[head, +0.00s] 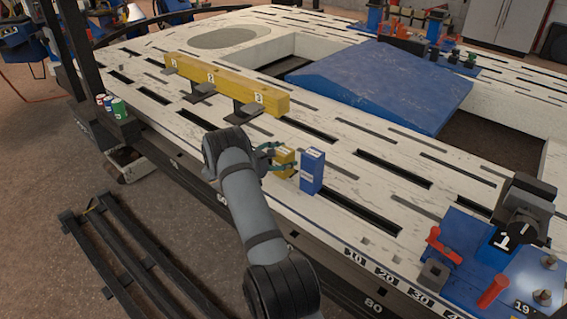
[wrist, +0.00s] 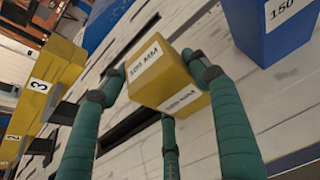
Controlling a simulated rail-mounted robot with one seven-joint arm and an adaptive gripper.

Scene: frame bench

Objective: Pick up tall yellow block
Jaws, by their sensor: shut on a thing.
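A yellow block (head: 288,155) with white labels shows beside a blue block in the head view. In the wrist view the yellow block (wrist: 160,76) sits between the teal fingers, with labels that seem to read 100 MM. My gripper (head: 274,158) is shut on it; in the wrist view my gripper (wrist: 155,82) has fingers against its left and right sides, and another finger shows below it. I cannot tell whether its base touches the bench.
The blue block (head: 312,172), labelled 150 in the wrist view (wrist: 268,32), stands just right of the yellow one. A yellow numbered beam (head: 222,85) on dark supports lies behind. A blue sloped panel (head: 385,82) and a blue clamp fixture (head: 480,262) are farther right. The bench is slotted.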

